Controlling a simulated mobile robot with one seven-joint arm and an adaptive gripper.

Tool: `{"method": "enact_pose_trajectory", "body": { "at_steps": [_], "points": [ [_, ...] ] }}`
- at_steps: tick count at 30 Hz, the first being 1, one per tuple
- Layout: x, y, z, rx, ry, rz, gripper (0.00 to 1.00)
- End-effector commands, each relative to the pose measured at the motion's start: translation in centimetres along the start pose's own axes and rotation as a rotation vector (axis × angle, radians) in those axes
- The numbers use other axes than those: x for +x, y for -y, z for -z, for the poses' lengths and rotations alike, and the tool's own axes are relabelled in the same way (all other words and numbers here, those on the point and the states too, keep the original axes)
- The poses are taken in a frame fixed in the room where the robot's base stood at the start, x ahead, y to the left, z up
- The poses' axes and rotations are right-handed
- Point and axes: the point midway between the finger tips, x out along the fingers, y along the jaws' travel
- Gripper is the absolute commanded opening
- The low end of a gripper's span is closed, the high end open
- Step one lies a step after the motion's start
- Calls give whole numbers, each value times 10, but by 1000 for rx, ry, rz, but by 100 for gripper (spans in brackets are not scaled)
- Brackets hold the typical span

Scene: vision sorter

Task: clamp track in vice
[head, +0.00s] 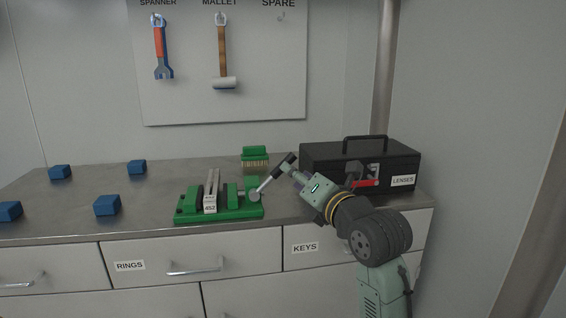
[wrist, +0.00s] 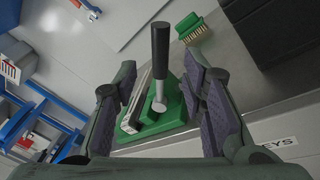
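The vice's handle (head: 274,178), a silver bar with a black grip, slants up to the right. My gripper (head: 297,174) is just right of the grip. In the wrist view, my gripper (wrist: 163,95) is open, its two dark fingers wide apart. The handle (wrist: 160,50) shows between them, apart from both. The track (wrist: 132,108) and vice (wrist: 172,115) show beyond.
A green brush (head: 255,159) stands behind the vice. A black toolbox (head: 330,163) labelled LENSES is close behind my arm on the right. Several blue blocks (head: 107,205) lie at the left. A spanner (head: 162,50) and mallet (head: 222,60) hang on the wall board.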

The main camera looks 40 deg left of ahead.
Motion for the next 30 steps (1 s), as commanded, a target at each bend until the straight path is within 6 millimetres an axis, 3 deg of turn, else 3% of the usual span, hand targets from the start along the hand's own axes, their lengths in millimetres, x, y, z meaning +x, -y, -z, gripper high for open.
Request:
{"method": "enact_pose_trajectory", "body": {
  "at_steps": [6,12,23,30],
  "points": [
    [43,-2,-1,3,-3,0,38],
    [66,-1,-1,3,0,-1,38],
    [72,0,-1,1,3,0,38],
    [72,0,0,1,3,0,23]
  ]
}}
